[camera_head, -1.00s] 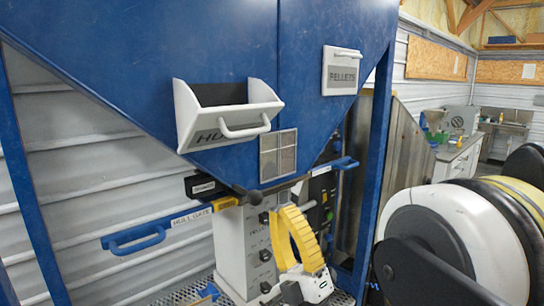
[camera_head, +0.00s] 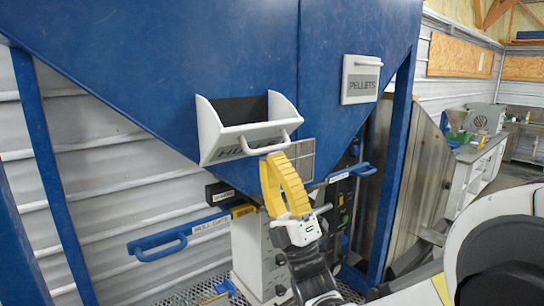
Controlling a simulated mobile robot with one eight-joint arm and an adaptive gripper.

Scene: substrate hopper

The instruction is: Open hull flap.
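The hull flap (camera_head: 232,142) is a white, box-like front on the blue hopper, with grey lettering that is partly hidden. Its front slopes outward between two white side cheeks, and a dark space shows behind its top edge. A white bar handle (camera_head: 262,148) runs across the right of its front. My gripper (camera_head: 273,160) has a white body and curved yellow fingers that point up. Its fingertips are just below the handle and overlap the flap's lower right edge in the picture. Touching cannot be told, and the gap between the tips does not show clearly.
The blue hopper (camera_head: 160,65) fills the upper view. A PELLETS flap (camera_head: 361,80) is shut at upper right. A blue HULL GATE handle (camera_head: 160,243) sticks out at lower left. A grille (camera_head: 301,158) and another blue handle (camera_head: 350,172) are near my gripper.

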